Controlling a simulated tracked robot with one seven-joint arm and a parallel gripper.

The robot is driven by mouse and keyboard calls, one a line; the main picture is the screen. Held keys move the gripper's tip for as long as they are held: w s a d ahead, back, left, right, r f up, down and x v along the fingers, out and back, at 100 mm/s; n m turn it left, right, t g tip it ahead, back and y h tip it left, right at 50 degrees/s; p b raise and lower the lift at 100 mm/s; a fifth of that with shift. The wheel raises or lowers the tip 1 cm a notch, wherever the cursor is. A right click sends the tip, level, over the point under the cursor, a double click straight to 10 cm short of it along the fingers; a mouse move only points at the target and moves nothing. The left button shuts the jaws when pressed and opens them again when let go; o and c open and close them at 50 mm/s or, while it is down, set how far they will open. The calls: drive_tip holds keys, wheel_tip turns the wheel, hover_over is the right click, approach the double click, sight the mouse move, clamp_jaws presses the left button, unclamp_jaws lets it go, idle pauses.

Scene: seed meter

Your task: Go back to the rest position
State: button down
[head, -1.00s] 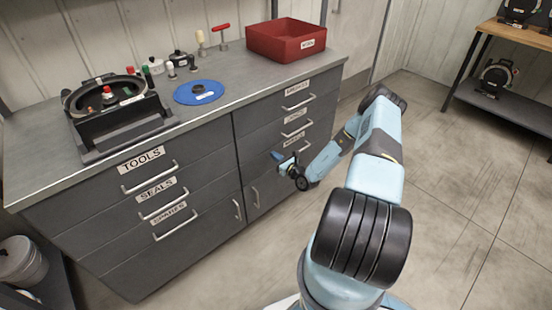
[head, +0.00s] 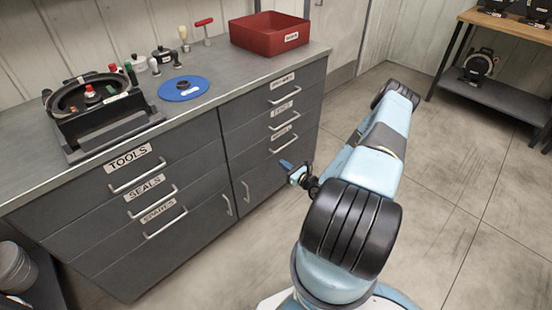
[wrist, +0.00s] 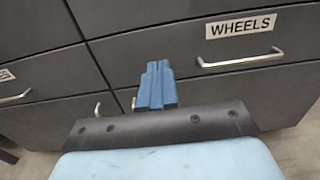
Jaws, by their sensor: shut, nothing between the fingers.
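My gripper (head: 287,166) is shut and empty in front of the cabinet's right-hand drawers, below the counter top. In the wrist view its blue fingers (wrist: 157,86) are together, pointing at the dark drawer fronts, with the drawer labelled WHEELS (wrist: 240,24) to their upper right. I cannot tell exactly how far the fingertips are from the cabinet, but no contact shows. My arm is folded, with the elbow out over the floor to the right.
The grey cabinet (head: 190,240) has closed drawers with protruding handles. On its top are a black seed meter (head: 100,112), a blue disc (head: 183,88), and a red bin (head: 270,32). A wooden bench (head: 510,25) stands at the far right. Open floor (head: 430,210) lies right of the cabinet.

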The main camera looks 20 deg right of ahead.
drive_tip(key=shift+s, duration=0.15)
drive_tip(key=s+a+r+n+g+y, duration=0.15)
drive_tip(key=a+r+n+g, duration=0.45)
drive_tip(key=r, duration=0.6)
drive_tip(key=s+a+r+n+g+y, duration=0.1)
drive_tip(key=a+r+n+g+y, duration=0.25)
drive_tip(key=r+n, duration=0.55)
drive_tip(key=s+a+r+n+g+y, duration=0.15)
drive_tip(key=a+r+n+g, duration=0.4)
drive_tip(key=r, duration=0.85)
drive_tip(key=s+a+r+n+g+h, duration=0.25)
drive_tip(key=s+r+n+h, duration=0.4)
drive_tip(key=s+r, duration=0.65)
drive_tip(key=s+d+r+n+t+h, duration=0.2)
drive_tip(key=s+r+n+t+h, duration=0.3)
drive_tip(key=s+r, duration=0.8)
drive_tip(key=shift+s+r+t+h, duration=0.2)
drive_tip(key=shift+s+t+h, duration=0.35)
drive_tip(key=shift+h, duration=0.05)
